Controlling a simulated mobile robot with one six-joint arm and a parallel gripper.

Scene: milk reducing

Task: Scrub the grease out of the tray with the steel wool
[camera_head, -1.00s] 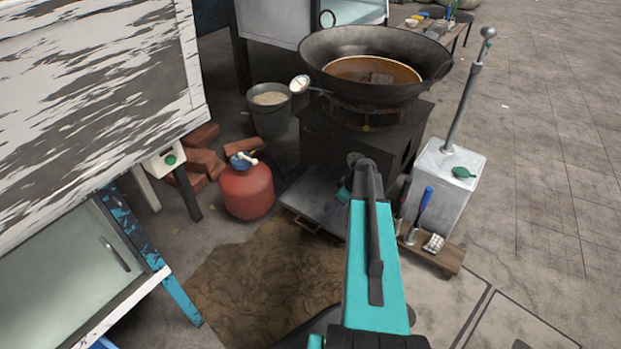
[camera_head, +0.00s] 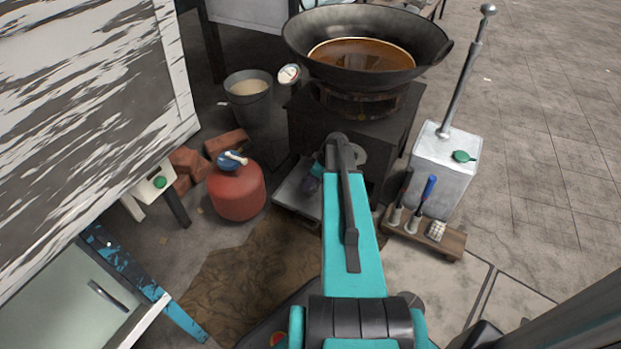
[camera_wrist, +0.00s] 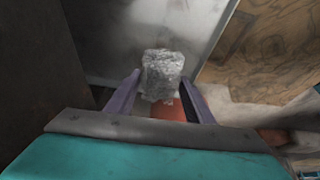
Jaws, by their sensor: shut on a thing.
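The steel wool (camera_wrist: 163,72) is a rough grey lump in the wrist view, between the purple fingertips of my gripper (camera_wrist: 160,88), which is shut on it. The grey metal tray (camera_head: 292,198) lies low in front of the black stove in the head view, partly hidden behind my arm. In the wrist view a grey metal surface, which looks like the tray (camera_wrist: 150,28), is beyond the wool. I cannot tell whether the wool touches it. In the head view my gripper (camera_head: 318,168) is mostly hidden behind my arm, close to the tray, and the wool is hidden.
A wok (camera_head: 366,45) with brown liquid stands on the stove (camera_head: 330,125). A red gas cylinder (camera_head: 237,190) and a grey bucket (camera_head: 250,100) stand left. A metal canister (camera_head: 442,165) and a wooden rack of tools (camera_head: 425,235) stand right. Brown cloth or matting (camera_head: 235,275) covers the floor in front.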

